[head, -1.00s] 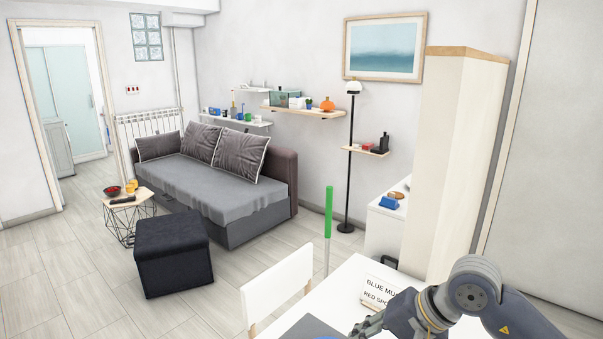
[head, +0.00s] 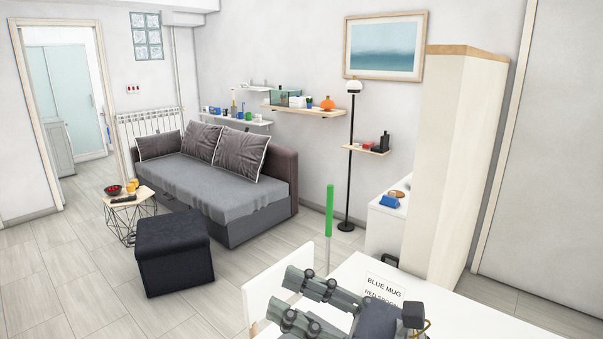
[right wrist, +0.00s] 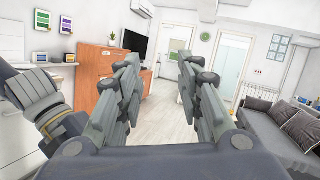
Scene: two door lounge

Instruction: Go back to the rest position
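My right gripper (head: 288,298) is at the bottom of the head view, over the near side of the white table (head: 470,312). Its two grey fingers point left and stand apart, with nothing between them. In the right wrist view the right gripper (right wrist: 160,70) is also open and empty, with the room showing through the gap. My left gripper does not show in the head view. Grey jointed parts of mine at the left edge of the right wrist view may belong to it, but its opening cannot be made out.
A white chair (head: 265,290) stands close beside the table and the right gripper. A tall cabinet (head: 455,170) rises behind. A dark ottoman (head: 173,255) and sofa (head: 215,190) are farther left, with open floor around.

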